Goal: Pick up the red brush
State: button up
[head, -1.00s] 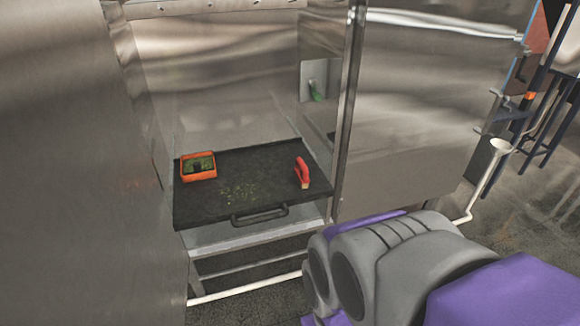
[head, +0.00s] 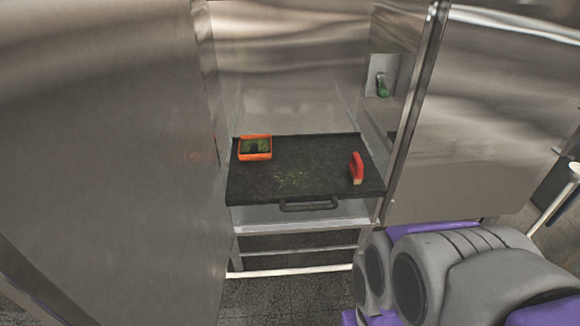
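The red brush (head: 356,168) rests on the right part of a black tray (head: 270,185) in the head view. It has a red handle, and a small pale part shows at its lower front end. My arm shows at the lower right in grey and purple, in front of and below the tray. My gripper's fingers are not in view. Nothing visible touches the brush.
An orange container (head: 255,148) with green contents sits at the tray's back left. The tray has a front handle (head: 309,204) and scattered bits on it. Steel walls stand left (head: 110,150) and right (head: 480,120) of the bay. A green-handled item (head: 382,86) is behind, right.

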aim_at(356, 168)
jog(key=i, duration=1.05)
jog(key=l+z, duration=0.05)
jog(key=l, duration=0.05)
